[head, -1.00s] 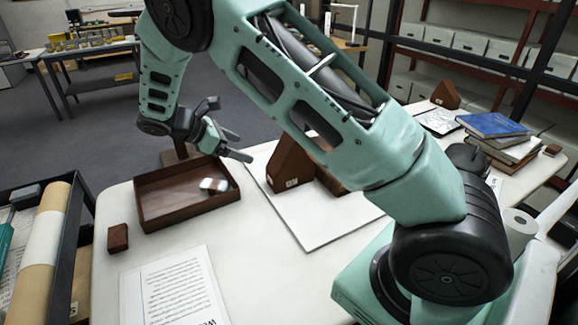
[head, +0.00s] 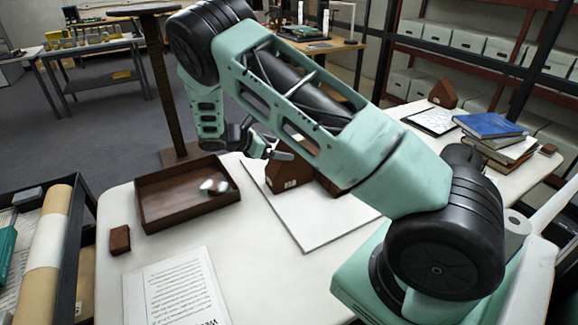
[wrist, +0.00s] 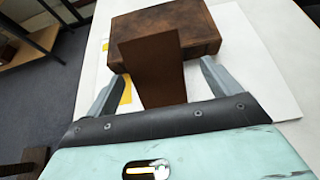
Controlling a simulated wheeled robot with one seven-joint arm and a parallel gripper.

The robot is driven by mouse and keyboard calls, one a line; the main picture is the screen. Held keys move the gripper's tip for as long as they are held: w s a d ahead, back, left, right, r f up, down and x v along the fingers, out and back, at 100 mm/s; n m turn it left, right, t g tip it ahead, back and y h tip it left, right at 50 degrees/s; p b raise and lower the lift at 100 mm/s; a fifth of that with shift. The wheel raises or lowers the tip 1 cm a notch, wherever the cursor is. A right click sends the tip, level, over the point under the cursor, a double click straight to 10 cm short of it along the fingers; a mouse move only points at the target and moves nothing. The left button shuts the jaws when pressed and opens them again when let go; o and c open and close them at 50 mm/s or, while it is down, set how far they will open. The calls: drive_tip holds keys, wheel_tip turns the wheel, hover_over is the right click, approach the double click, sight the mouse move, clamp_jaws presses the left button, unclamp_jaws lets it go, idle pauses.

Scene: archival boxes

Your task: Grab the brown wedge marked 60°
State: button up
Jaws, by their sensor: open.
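A brown wedge (head: 284,176) with a small white label stands on the white board, partly covered by my arm in the head view. The label's marking is too small to read. In the wrist view a brown wedge (wrist: 150,72) shows between the two fingers of my gripper (wrist: 160,72), apart from both. My gripper (head: 280,150) is open and empty, at the wedge's upper left in the head view. A second brown wedge (head: 443,94) stands on the far part of the table, its marking unreadable.
A worn brown block (wrist: 180,25) lies right behind the wedge on the white board (head: 312,232). A brown tray (head: 160,221) holds small pale items. A small brown block (head: 119,240) and a printed sheet (head: 175,290) lie nearer. Stacked books (head: 492,126) lie at right.

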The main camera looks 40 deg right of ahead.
sight(283, 147)
drive_tip(key=shift+s+d+f+p, duration=0.15)
drive_tip(key=shift+d+p, duration=0.15)
drive_tip(key=shift+d, duration=0.3)
drive_tip(key=shift+w+p+x, duration=0.1)
drive_tip(key=shift+p+x, duration=0.15)
drive_tip(key=shift+x, duration=0.75)
drive_tip(key=shift+w+p+x, duration=0.15)
drive_tip(key=shift+p+x, duration=0.1)
drive_tip(key=shift+x, duration=0.7)
drive_tip(key=shift+d, duration=0.1)
drive_tip(key=c, duration=1.3)
